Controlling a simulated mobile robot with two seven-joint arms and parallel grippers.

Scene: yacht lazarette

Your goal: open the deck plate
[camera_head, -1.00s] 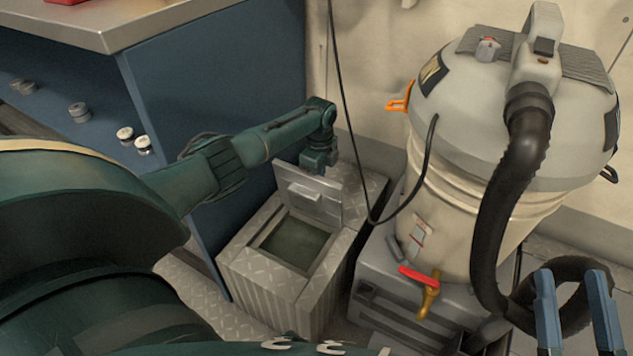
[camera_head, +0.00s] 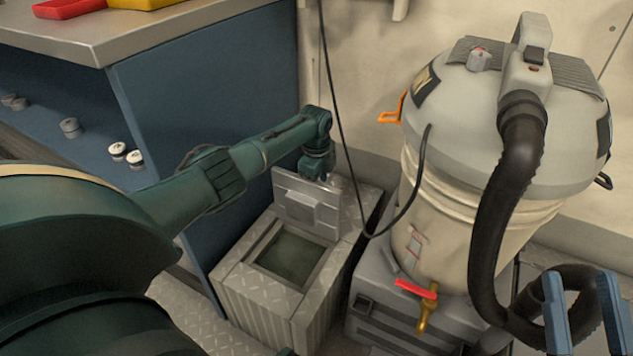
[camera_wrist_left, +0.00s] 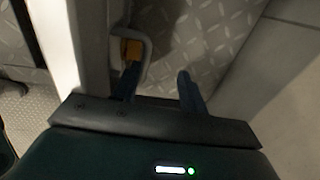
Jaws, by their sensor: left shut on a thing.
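The deck plate (camera_head: 308,205) is a grey square lid with a raised panel. It stands steeply raised at the back of a square opening (camera_head: 291,250) in a ribbed metal box. My left gripper (camera_head: 317,178) is behind the lid's top edge, its fingers mostly hidden in the head view. In the left wrist view, its blue fingers (camera_wrist_left: 158,82) straddle the area beside a pale handle loop with a yellow part (camera_wrist_left: 132,48). It is shut on the deck plate, though the exact contact is unclear. My right gripper (camera_head: 582,282) is open and empty at the lower right.
A large canister vacuum (camera_head: 475,190) with a black hose (camera_head: 492,220) stands right of the box. A thin black cable (camera_head: 338,120) hangs close to the lid and my left arm. A blue cabinet (camera_head: 205,90) with a metal top is at left.

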